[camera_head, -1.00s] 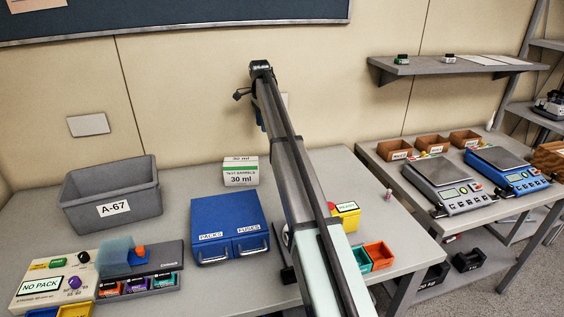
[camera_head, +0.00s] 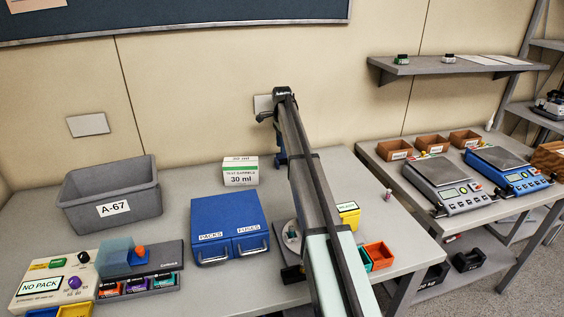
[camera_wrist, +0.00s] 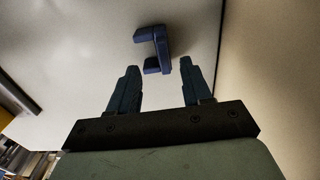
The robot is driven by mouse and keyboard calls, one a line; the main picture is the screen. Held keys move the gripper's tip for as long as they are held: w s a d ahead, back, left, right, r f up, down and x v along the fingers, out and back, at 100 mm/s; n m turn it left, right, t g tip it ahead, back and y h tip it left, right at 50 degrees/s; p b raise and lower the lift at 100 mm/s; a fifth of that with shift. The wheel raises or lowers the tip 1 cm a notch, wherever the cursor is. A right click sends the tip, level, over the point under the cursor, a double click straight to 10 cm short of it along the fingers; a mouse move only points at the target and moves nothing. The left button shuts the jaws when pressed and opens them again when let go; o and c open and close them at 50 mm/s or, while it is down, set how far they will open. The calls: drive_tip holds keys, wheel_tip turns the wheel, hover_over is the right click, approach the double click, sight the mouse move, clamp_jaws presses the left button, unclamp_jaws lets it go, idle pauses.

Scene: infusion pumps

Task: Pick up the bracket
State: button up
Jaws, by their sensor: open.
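The bracket is probably the small blue C-shaped piece (camera_wrist: 163,48) on the pale table surface, near the top middle of the wrist view. My gripper (camera_wrist: 159,67) is open and empty, with its two dark fingers apart. In the head view my gripper (camera_head: 281,160) hangs at the far end of my arm, near the back of the table. I cannot make out the bracket there; my arm may hide it.
A blue drawer unit (camera_head: 228,226) stands left of my arm, with a white 30 ml box (camera_head: 240,171) behind it. A grey bin (camera_head: 110,196) and a pump station (camera_head: 100,282) are farther left. A yellow box (camera_head: 349,216) and an orange tray (camera_head: 379,255) lie right.

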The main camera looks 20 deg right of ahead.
sight(281, 155)
drive_tip(key=shift+w+f, duration=0.15)
drive_tip(key=shift+f, duration=1.25)
drive_tip(key=shift+w+f, duration=0.1)
drive_tip(key=shift+f, duration=1.3)
clamp_jaws()
